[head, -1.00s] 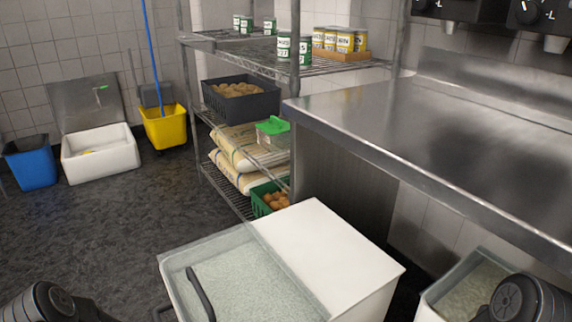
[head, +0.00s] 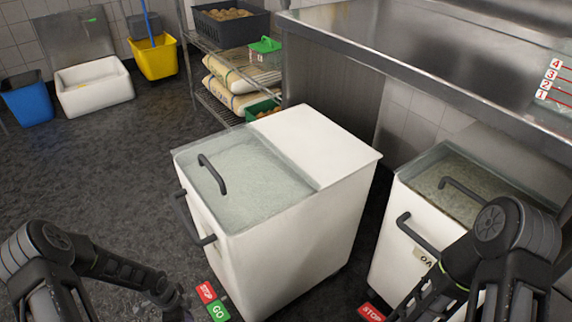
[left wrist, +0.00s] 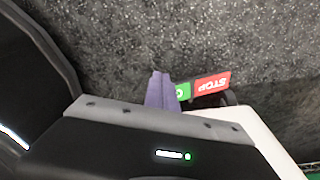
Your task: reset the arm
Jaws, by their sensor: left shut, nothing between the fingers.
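My left arm comes in from the lower left of the head view; its gripper is cut off or hidden there. In the left wrist view my left gripper (left wrist: 160,92) shows as narrow purple fingers held together, with nothing between them. It is over the dark floor, beside the red STOP and green GO labels (left wrist: 211,84) by the white bin. My right arm comes in from the lower right in the head view, in front of the second bin. Its gripper is out of the frame.
A white wheeled bin (head: 313,222) with a clear lid stands in the middle. A second bin (head: 388,250) stands right of it, beneath the steel counter (head: 420,70). A wire shelf holds a dark crate (head: 232,22) and sacks (head: 240,75). Floor is clear at left (head: 100,165).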

